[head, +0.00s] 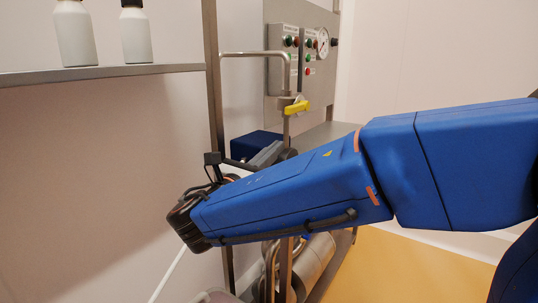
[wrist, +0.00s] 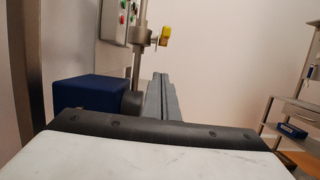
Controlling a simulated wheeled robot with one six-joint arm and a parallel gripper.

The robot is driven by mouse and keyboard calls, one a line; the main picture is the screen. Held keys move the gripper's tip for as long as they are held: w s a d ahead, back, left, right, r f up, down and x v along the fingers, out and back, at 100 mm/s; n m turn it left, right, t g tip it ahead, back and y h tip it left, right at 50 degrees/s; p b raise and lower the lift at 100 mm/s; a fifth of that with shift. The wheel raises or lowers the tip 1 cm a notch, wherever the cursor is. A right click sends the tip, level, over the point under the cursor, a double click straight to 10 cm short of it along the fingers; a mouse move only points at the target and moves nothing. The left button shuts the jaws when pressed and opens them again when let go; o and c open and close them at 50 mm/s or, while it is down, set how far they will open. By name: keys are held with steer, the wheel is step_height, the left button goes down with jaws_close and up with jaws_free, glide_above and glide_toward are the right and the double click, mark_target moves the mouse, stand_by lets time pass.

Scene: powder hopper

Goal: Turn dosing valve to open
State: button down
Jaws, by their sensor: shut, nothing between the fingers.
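The dosing valve has a yellow handle (head: 296,108) on a vertical metal pipe. In the head view the handle lies roughly level, across the pipe. It also shows in the wrist view as a short yellow piece (wrist: 165,36), seen nearly end-on, right of the pipe. My gripper (head: 272,151) is partly hidden behind my blue arm in the head view. In the wrist view its grey fingers (wrist: 160,82) are together with nothing between them. They point forward, below the handle and apart from it.
A control box (head: 303,58) with buttons and a gauge stands behind the valve. A metal post (head: 211,80) rises left of the pipe. A shelf (head: 110,74) with two white bottles is at upper left. A rack (wrist: 298,115) stands far right in the wrist view.

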mark_target(297, 108)
steer(key=w+d+r, duration=0.3)
steer(key=w+r, duration=0.1)
steer(key=r, duration=0.1)
steer(key=shift+w+r, duration=0.15)
steer(key=shift+w, duration=0.05)
steer(key=shift+r, duration=0.1)
stand_by(0.4)
